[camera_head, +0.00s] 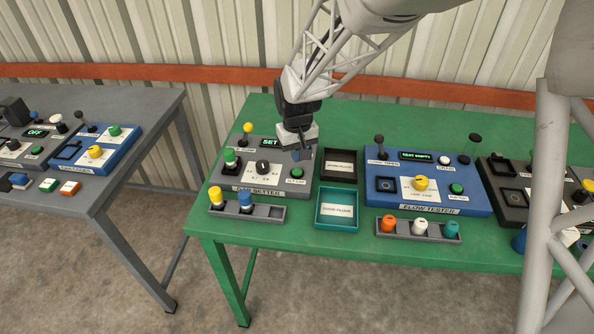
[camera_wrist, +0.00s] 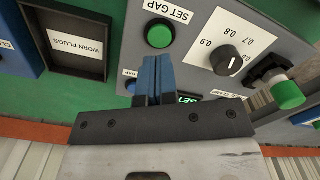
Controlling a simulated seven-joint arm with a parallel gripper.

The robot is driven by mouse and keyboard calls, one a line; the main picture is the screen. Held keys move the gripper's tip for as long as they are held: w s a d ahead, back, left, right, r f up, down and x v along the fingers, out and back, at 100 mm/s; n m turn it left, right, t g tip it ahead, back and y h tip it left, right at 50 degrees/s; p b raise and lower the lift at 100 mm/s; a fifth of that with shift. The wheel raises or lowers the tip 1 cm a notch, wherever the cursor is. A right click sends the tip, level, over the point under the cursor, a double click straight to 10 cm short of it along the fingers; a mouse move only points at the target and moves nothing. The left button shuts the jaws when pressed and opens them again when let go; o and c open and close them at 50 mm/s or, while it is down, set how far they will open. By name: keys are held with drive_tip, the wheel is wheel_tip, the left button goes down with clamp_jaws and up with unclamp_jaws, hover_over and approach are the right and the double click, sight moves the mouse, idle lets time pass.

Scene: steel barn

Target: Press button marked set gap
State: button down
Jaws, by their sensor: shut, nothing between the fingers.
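The green round button (camera_head: 297,172) marked set gap sits at the right front of the grey gap setter panel (camera_head: 277,188). In the wrist view the same green button (camera_wrist: 159,36) shows fully, beside its white SET GAP label (camera_wrist: 167,13). My gripper (camera_head: 303,150) hangs over the panel's right side, behind the button in the head view. In the wrist view its blue fingers (camera_wrist: 155,62) are together and empty, with their tips just short of the button in the picture. Whether they touch the panel I cannot tell.
A black dial (camera_head: 262,167) and a green-topped clamp handle (camera_head: 230,158) stand left of the button. A dark worn plugs tray (camera_head: 323,165) and a teal tray (camera_head: 318,215) lie to its right. The blue flow tester (camera_head: 470,205) stands further right.

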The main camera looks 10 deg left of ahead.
sight(299, 172)
drive_tip(key=shift+r, duration=1.4)
drive_tip(key=shift+s+d+r, duration=0.1)
drive_tip(key=shift+d+r, duration=0.1)
drive_tip(key=shift+d, duration=0.05)
drive_tip(key=s+d+r+m, duration=0.2)
drive_tip(key=s+d+r, duration=0.35)
drive_tip(key=d, duration=0.35)
drive_tip(key=s+d+r+m+t, duration=0.1)
drive_tip(key=s+d+r, duration=0.3)
drive_tip(key=s+d, duration=0.5)
drive_tip(key=s+d+r+m+t, duration=0.1)
drive_tip(key=s+d+r+m, duration=0.2)
drive_tip(key=s+d, duration=0.6)
drive_tip(key=s, duration=0.5)
drive_tip(key=shift+s+d+r+t, duration=0.15)
drive_tip(key=shift+d+r+t, duration=0.05)
drive_tip(key=shift+r+t, duration=0.15)
